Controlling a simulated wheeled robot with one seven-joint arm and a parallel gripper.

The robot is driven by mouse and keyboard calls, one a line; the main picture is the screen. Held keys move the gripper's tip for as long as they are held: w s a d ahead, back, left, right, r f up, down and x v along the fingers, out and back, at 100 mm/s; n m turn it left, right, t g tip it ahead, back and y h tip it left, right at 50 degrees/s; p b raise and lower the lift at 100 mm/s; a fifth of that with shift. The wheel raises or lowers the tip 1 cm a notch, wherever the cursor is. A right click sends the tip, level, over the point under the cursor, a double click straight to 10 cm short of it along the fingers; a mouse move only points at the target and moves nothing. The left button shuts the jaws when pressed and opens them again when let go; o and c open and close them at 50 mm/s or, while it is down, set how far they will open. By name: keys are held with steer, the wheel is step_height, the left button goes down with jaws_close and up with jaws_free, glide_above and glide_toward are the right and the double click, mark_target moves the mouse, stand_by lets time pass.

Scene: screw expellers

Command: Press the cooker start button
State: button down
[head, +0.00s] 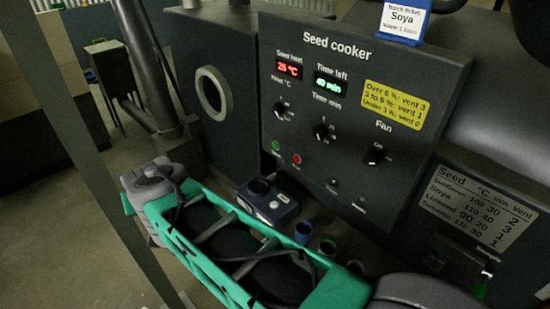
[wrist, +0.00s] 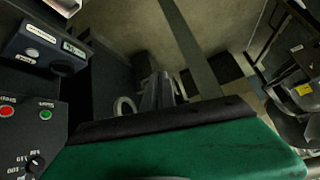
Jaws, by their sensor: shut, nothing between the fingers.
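The seed cooker panel (head: 345,115) stands upright and dark in the head view. The green start button (head: 275,145) is low on its left, with a red button (head: 296,159) to its right. In the wrist view, the panel appears upside down at left, with the green button (wrist: 45,115) and red button (wrist: 6,112). My gripper (wrist: 165,120), a broad green body with a dark front edge, fills the bottom of that view. It is shut and empty, right of the green button, with no contact visible. Its fingertips are not clear in the head view.
A small box with a button (head: 268,203) sits below the panel, and also shows in the wrist view (wrist: 45,48). Small cups (head: 303,232) stand to its right. A round port (head: 213,93) and a pole are left of the panel. My green arm crosses the foreground.

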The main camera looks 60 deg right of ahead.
mark_target(276, 146)
steer(key=w+d+f+m+h+b, duration=0.1)
steer(key=d+f+m+h+b, duration=0.15)
steer(key=d, duration=0.35)
steer(key=w+d+f+m+t+h+b, duration=0.1)
steer(key=d+f+m+b, duration=0.2)
steer(key=d, duration=0.3)
steer(key=w+d+f+m+h+b, duration=0.1)
steer(key=d+f+m+h+b, duration=0.15)
steer(key=d, duration=0.35)
steer(key=s+d+f+m+h+b, duration=0.1)
steer(key=s+d+m+h+b, duration=0.1)
steer(key=d, duration=0.5)
steer(key=s+d+f+m+h+b, duration=0.1)
steer(key=s+d+m+h+b, duration=0.1)
steer(key=d, duration=0.4)
steer(key=shift+s+d+f+m+h+b, duration=0.35)
steer(key=shift+m+h+b, duration=0.3)
steer(key=shift+b, duration=0.55)
steer(key=shift+d, duration=0.15)
steer(key=s+d+p, duration=0.1)
steer(key=d, duration=0.7)
steer(key=shift+s+d+p, duration=0.15)
steer(key=shift+s+p, duration=0.25)
